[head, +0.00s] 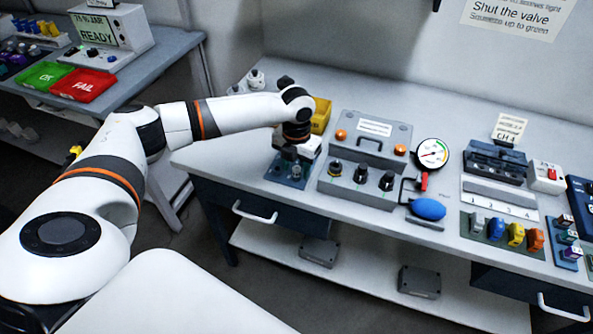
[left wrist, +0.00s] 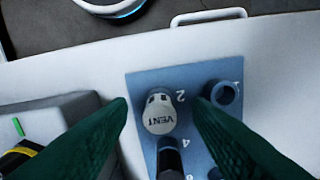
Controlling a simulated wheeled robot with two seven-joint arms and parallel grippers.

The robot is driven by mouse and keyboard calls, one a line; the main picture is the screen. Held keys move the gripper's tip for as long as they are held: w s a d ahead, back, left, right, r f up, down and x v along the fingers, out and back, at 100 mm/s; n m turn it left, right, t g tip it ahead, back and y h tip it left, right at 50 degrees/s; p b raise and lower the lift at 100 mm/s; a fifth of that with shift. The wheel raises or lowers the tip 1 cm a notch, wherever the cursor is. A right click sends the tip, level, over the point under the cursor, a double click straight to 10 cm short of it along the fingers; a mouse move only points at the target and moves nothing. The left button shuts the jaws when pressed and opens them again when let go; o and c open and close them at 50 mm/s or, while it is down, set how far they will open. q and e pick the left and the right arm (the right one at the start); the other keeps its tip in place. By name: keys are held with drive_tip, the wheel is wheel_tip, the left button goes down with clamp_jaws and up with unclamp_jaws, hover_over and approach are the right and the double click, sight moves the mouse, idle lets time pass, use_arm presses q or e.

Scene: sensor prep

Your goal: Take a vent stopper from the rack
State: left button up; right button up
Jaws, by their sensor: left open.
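The blue rack (head: 274,172) lies near the front left of the bench, below my left gripper (head: 291,157). In the left wrist view the rack (left wrist: 146,80) has numbered positions. A white stopper marked VENT (left wrist: 159,115) stands at position 2. My left gripper (left wrist: 160,103) is open, its two dark green fingers on either side of the vent stopper with gaps to it. A dark piece (left wrist: 169,158) stands beside number 4, and a dark blue round socket (left wrist: 224,93) shows at position 1. The rack's lower part is partly hidden by the right finger. My right gripper is not in view.
Right of the rack stands a grey box with black knobs (head: 361,186), close to the gripper. A yellow bin (head: 321,115) is behind it. A gauge (head: 432,153) and blue bulb (head: 428,209) lie farther right. The bench's front edge is close to the rack.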

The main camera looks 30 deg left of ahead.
sight(296, 168)
use_arm(q)
clamp_jaws()
wheel_tip(296, 168, up, 10)
drive_tip(key=shift+b, duration=0.3)
drive_tip(key=c, duration=0.7)
unclamp_jaws()
drive_tip(key=shift+c, duration=1.3)
